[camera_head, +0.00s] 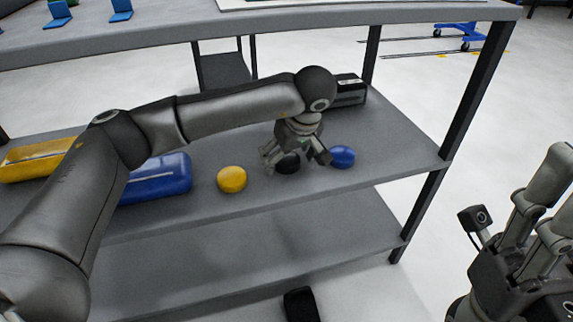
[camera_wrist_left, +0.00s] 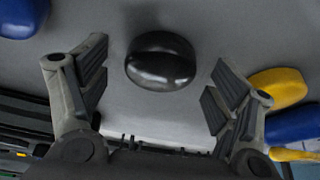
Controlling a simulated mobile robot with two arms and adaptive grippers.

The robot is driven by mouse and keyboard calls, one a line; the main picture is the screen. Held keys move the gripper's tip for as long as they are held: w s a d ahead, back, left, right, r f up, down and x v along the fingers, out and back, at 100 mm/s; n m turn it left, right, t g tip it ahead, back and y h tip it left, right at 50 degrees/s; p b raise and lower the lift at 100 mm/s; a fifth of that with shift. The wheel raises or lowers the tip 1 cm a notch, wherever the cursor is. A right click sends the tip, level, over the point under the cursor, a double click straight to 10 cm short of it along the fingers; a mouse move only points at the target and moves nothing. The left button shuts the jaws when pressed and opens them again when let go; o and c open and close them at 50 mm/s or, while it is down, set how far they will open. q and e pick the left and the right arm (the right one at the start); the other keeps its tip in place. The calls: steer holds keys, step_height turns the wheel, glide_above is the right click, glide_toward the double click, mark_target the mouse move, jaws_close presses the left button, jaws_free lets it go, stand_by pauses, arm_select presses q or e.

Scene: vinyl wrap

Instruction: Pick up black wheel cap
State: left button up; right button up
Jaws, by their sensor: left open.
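The black wheel cap (camera_head: 288,163) is a small round disc on the grey middle shelf, between a yellow cap and a blue cap. My left gripper (camera_head: 295,160) is over it and partly hides it in the head view. In the left wrist view the black wheel cap (camera_wrist_left: 161,62) shows whole, glossy and round. There my left gripper (camera_wrist_left: 155,85) is open, with one finger on each side of the cap and a gap to both. My right gripper (camera_head: 535,205) is at the right edge of the head view, away from the shelf; its fingertips are partly cut off.
A yellow cap (camera_head: 232,179) lies left of the black one and a blue cap (camera_head: 342,157) right of it. A blue box (camera_head: 158,180) and a yellow box (camera_head: 40,158) lie farther left. A black box (camera_head: 349,90) stands behind. The tabletop (camera_head: 400,14) is above the shelf.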

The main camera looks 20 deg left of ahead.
arm_select(q)
steer(key=c, duration=1)
steer(key=shift+r, duration=0.1)
steer(key=shift+c, duration=0.2)
